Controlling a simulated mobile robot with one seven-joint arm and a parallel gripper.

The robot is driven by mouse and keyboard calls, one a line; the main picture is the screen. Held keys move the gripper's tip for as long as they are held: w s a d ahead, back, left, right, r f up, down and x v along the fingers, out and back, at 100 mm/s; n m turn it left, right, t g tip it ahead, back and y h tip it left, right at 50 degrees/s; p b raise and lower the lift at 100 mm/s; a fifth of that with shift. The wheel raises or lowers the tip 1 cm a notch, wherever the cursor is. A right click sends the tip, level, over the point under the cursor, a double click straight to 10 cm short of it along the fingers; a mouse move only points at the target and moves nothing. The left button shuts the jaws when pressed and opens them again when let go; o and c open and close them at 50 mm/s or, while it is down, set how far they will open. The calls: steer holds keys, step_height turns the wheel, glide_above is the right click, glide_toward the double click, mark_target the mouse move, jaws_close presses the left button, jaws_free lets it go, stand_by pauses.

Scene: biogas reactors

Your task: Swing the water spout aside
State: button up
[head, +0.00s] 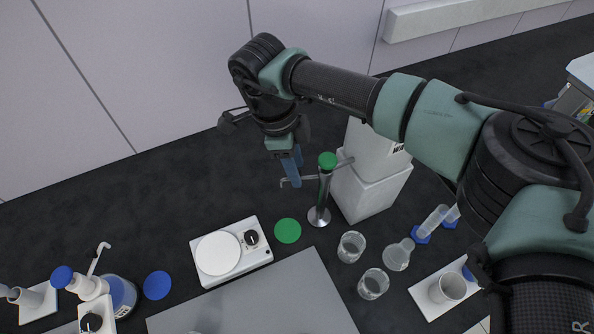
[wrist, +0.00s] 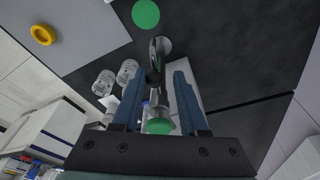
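The water spout (head: 309,179) is a thin metal arm on a chrome post with a green cap (head: 327,160). It points left, with its tip turned down. The post stands on a round base (head: 319,217) on the dark bench. My gripper (head: 294,172) hangs just left of the post, its blue fingers at the spout. In the wrist view my gripper (wrist: 159,74) is open, and the post (wrist: 157,55) and cap (wrist: 160,127) show between its fingers. The fingers partly hide the spout. I cannot tell whether either finger touches it.
A green disc (head: 288,231) lies on the bench left of the post's base. A white stirrer plate (head: 218,253) is further left. A white box-like unit (head: 367,190) stands close right of the post. Glass beakers (head: 351,247) and a flask (head: 398,255) are in front right.

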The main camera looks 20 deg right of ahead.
stand_by(0.3)
steer(key=shift+w+d+b, duration=0.25)
steer(key=shift+w+b, duration=0.1)
steer(key=shift+w, duration=0.15)
steer(key=shift+w+d+b, duration=0.25)
steer(key=shift+w+b, duration=0.05)
steer(key=shift+w, duration=0.15)
steer(key=shift+w+d, duration=0.45)
steer(key=shift+d, duration=0.05)
steer(key=shift+s+a, duration=0.1)
steer(key=shift+s, duration=0.15)
stand_by(0.3)
steer(key=d+p+v, duration=0.1)
steer(key=p+v, duration=0.4)
steer(key=v, duration=0.2)
steer(key=shift+s+d+r, duration=0.15)
steer(key=shift+s+r, duration=0.2)
stand_by(0.4)
